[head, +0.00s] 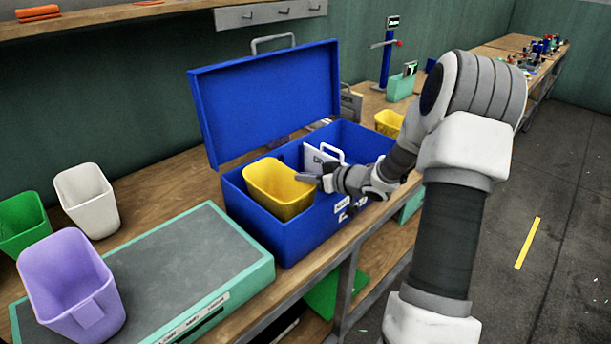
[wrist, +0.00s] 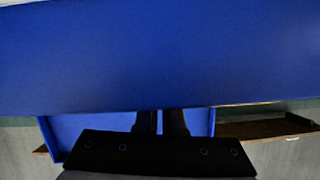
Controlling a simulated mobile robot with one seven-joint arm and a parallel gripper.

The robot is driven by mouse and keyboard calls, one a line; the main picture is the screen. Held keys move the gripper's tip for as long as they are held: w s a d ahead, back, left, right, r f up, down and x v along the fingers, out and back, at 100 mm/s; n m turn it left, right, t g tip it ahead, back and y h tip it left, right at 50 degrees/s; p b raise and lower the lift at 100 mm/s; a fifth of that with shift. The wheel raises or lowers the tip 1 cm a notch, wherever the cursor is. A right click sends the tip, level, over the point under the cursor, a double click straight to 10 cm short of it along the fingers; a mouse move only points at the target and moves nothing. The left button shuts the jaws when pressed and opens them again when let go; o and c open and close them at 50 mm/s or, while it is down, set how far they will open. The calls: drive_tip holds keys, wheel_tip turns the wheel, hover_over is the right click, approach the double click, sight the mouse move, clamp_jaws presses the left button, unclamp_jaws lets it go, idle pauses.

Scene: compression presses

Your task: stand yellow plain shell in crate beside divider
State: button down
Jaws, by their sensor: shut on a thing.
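A yellow shell (head: 279,192), an open tapered cup with no tab visible, is upright in the left part of the open blue crate (head: 288,248). Its rim stands above the crate's front wall; its base is hidden inside. A white divider (head: 313,158) with a handle is in the crate just behind and right of the shell. My gripper (head: 324,181) is at the shell's right rim, shut on it. Whether the shell touches the crate floor cannot be seen. In the wrist view, my dark fingers (wrist: 160,122) show below a large blue surface; the shell does not show there.
The crate's raised lid (head: 265,100) stands behind it. A grey-topped, green-edged case (head: 150,280) lies left, with a lilac shell (head: 70,280) on it. White (head: 88,200) and green (head: 22,225) shells stand further left. Another yellow container (head: 389,122) is beyond the crate.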

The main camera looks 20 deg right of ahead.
drive_tip(key=c, duration=1)
unclamp_jaws()
drive_tip(key=shift+f, duration=0.1)
drive_tip(key=shift+r, duration=0.25)
drive_tip(key=v, duration=0.4)
drive_tip(key=p+v, duration=0.1)
drive_tip(key=v, duration=0.3)
drive_tip(key=p+v, duration=0.1)
drive_tip(key=v, duration=0.3)
drive_tip(key=shift+r, duration=0.45)
